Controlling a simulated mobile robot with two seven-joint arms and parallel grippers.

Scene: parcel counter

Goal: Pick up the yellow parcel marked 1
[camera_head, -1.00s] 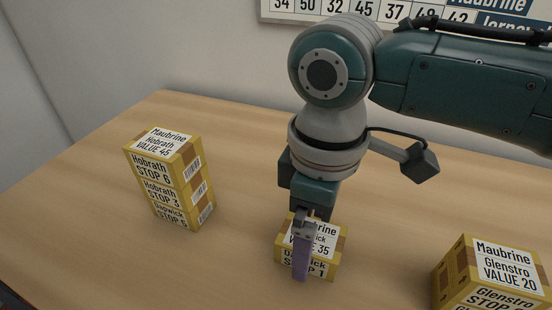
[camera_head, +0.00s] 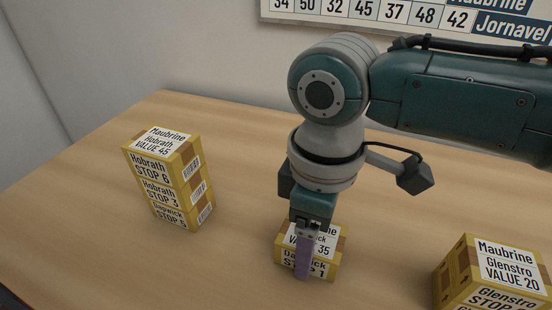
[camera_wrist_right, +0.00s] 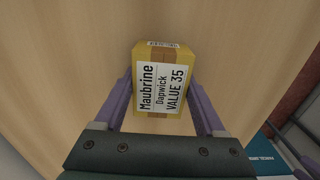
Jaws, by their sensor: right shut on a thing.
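The yellow parcel marked STOP 1 (camera_head: 325,268) is at the front middle of the wooden counter and appears to rest on it. Its top label reads Maubrine, Dapwick, VALUE 35, and it also shows in the right wrist view (camera_wrist_right: 160,85). My right gripper (camera_head: 303,272) comes down over it from above and is shut on it. One purple finger lies across its front face; the other is hidden in the head view. In the wrist view the fingers (camera_wrist_right: 160,92) stand on either side of the parcel. My left gripper is not in view.
A stack of yellow parcels (camera_head: 170,182) stands left on the counter (camera_head: 90,215), its fronts reading STOP 6, STOP 3 and STOP 5. More yellow parcels (camera_head: 495,275) sit at the front right. Clear counter lies between. A numbered board (camera_head: 420,15) hangs on the wall.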

